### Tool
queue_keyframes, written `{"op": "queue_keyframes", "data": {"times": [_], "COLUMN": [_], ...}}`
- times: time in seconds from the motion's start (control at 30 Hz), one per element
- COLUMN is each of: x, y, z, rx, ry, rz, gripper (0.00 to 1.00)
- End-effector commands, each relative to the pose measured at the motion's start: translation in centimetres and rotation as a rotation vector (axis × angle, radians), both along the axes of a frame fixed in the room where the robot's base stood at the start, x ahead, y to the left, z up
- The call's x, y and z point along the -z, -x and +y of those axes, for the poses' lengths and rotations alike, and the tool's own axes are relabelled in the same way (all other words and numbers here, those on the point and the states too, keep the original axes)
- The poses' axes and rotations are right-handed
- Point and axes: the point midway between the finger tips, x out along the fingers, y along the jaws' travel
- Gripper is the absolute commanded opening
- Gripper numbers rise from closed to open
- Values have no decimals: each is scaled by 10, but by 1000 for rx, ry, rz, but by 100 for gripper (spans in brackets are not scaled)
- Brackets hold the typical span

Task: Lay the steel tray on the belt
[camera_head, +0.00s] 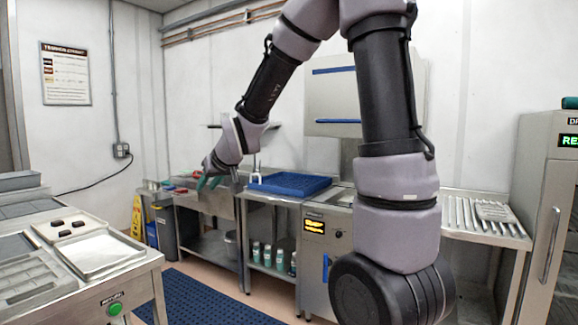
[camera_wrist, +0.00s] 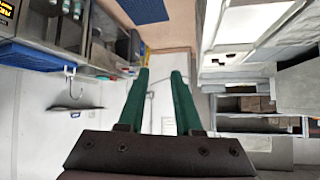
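A shallow, empty steel tray (camera_head: 95,254) lies on the left counter, beside a pale tray (camera_head: 62,226) holding a few dark pieces. A grey ridged mould or tray (camera_head: 30,283) lies at the counter's near left. I cannot tell for certain which surface is the belt. My gripper (camera_head: 210,182) is in front of the back wall counter, well away from the steel tray. In the wrist view its two green fingers (camera_wrist: 160,73) are apart with nothing between them. Its view is upside down.
A blue crate (camera_head: 290,184) stands on the back counter. A slatted steel board (camera_head: 470,224) with a grey rack (camera_head: 496,212) is at right, beside a steel cabinet (camera_head: 548,200). A blue mat (camera_head: 210,298) covers the floor between the counters. A yellow sign (camera_head: 137,218) stands near the wall.

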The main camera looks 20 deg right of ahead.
Motion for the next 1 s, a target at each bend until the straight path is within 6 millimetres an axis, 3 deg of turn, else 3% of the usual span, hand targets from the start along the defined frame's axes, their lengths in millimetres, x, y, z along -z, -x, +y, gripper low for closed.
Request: {"op": "queue_keyframes", "data": {"times": [0.03,0.1,0.3,0.4,0.53,0.63,0.7,1.0], "x": [-20,-37,-72,-81,-84,-85,-85,-84], "y": [17,43,132,177,223,244,252,253], "z": [-21,-46,-105,-122,-134,-138,-139,-138], "rx": [46,109,280,349,408,433,442,439], "ry": [-8,-25,-114,-173,-241,-276,-289,-288], "rz": [18,63,194,255,317,348,362,372], "gripper": [34,34,34,34,34,34,39,39]}}
